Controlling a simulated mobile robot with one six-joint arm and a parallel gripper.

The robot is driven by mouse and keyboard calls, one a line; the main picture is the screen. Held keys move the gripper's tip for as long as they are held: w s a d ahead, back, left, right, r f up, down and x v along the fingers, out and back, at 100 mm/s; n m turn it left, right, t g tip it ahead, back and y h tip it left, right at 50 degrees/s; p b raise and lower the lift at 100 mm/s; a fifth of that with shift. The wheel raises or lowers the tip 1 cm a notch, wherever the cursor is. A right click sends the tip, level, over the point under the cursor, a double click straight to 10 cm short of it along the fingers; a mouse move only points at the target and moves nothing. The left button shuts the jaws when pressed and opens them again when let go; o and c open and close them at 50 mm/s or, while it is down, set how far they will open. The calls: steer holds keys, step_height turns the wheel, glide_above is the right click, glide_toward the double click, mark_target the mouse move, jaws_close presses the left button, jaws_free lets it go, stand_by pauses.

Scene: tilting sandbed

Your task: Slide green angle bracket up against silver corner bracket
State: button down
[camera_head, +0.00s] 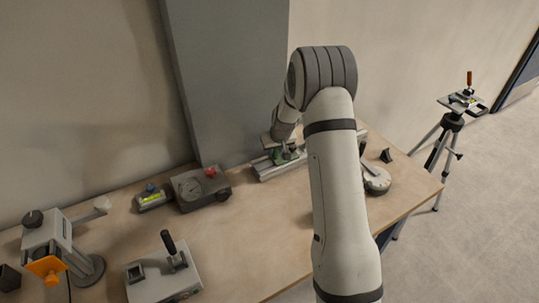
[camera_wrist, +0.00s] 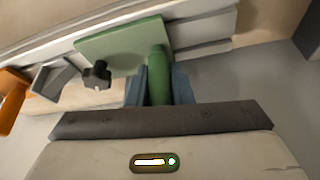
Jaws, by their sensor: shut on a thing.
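The green angle bracket (camera_wrist: 120,47) lies on a metal rail in the wrist view, with a green upright post (camera_wrist: 157,72) and a black knob (camera_wrist: 97,75) on it. My gripper (camera_wrist: 160,92) is shut on the green post, one blue-grey finger on each side. A grey angled piece (camera_wrist: 50,79), which looks like the silver corner bracket, is left of the green bracket; I cannot tell whether they touch. In the head view the green bracket (camera_head: 287,156) shows in part beneath my gripper (camera_head: 283,150), and my arm hides part of the rail.
The rail (camera_head: 267,171) lies near the back of the wooden table, by a grey column. A dark gauge box (camera_head: 187,192) stands to its left and a round dial (camera_head: 376,181) to its right. An orange part (camera_wrist: 12,100) is at the wrist view's left edge. The table's middle is clear.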

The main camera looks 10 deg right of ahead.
steer(key=d+b, duration=0.1)
steer(key=d, duration=0.1)
steer(key=w+d+b, duration=0.1)
steer(key=d+b, duration=0.1)
steer(key=w+d+b, duration=0.1)
steer(key=d, duration=0.2)
steer(key=shift+w+d+f+b, duration=0.1)
steer(key=shift+w+b, duration=0.1)
steer(key=shift+b, duration=0.1)
steer(key=shift+w+d+r, duration=0.1)
steer(key=shift+d+r, duration=0.1)
steer(key=shift+d, duration=0.1)
steer(key=c, duration=1.4)
jaws_free()
steer(key=shift+c, duration=0.2)
steer(key=shift+o, duration=0.7)
steer(key=shift+f, duration=0.1)
steer(key=b+v, duration=0.1)
steer(key=v, duration=0.6)
steer(key=shift+r, duration=0.35)
steer(key=shift+s+a+r, duration=0.1)
steer(key=shift+s, duration=0.15)
